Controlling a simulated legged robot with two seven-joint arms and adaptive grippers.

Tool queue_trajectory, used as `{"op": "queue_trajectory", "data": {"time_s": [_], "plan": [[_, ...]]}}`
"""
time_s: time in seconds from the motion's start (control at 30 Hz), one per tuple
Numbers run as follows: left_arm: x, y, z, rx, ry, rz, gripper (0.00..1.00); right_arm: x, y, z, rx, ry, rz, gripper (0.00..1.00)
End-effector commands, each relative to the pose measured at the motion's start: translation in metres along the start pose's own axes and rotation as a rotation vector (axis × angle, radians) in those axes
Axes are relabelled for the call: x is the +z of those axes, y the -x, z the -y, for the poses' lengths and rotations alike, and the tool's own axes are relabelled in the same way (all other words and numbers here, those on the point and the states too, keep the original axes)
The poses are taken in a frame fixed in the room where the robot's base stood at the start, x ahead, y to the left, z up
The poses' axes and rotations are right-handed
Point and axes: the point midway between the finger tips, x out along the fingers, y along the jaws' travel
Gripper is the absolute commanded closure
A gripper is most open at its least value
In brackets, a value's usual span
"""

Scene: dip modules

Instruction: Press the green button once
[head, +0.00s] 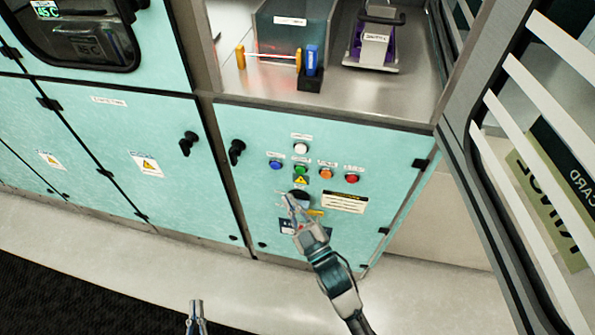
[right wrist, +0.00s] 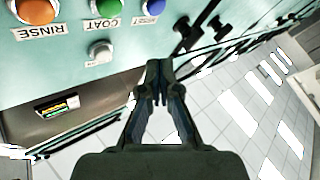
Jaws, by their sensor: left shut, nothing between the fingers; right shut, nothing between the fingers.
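The green button (head: 300,169) sits on the turquoise cabinet front in a row between a blue and an orange button. In the right wrist view the green button (right wrist: 103,4) is cut by the top edge, with a label reading COAT beside it. My right gripper (head: 290,199) is shut and empty, and appears below the button row in the head view. In the right wrist view its closed fingertips (right wrist: 158,68) lie to the right of and below the green button, apart from it in the picture. My left gripper (head: 196,304) is shut and empty at the bottom edge.
Blue (head: 275,164), orange (head: 326,175) and red (head: 351,179) buttons flank the green one; a white button (head: 301,149) sits above it. Black knobs (head: 236,150) stick out at the left. A steel counter (head: 405,95) is above. The floor in front is clear.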

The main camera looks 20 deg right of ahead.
Motion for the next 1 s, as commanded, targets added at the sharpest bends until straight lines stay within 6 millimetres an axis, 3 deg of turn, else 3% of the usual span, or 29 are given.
{"op": "queue_trajectory", "data": {"time_s": [0.2, 0.43, 1.0], "plan": [[-0.015, 0.000, -0.008, 0.006, 0.003, -0.121, 1.00, 0.022, -0.020, -0.020, 0.003, -0.002, 0.003, 1.00], [-0.010, -0.001, -0.006, 0.004, 0.000, -0.064, 1.00, 0.028, -0.035, -0.031, 0.001, -0.003, 0.000, 1.00], [-0.005, -0.002, -0.004, 0.003, 0.000, -0.046, 1.00, 0.032, -0.038, -0.032, 0.001, -0.004, 0.001, 1.00]]}}
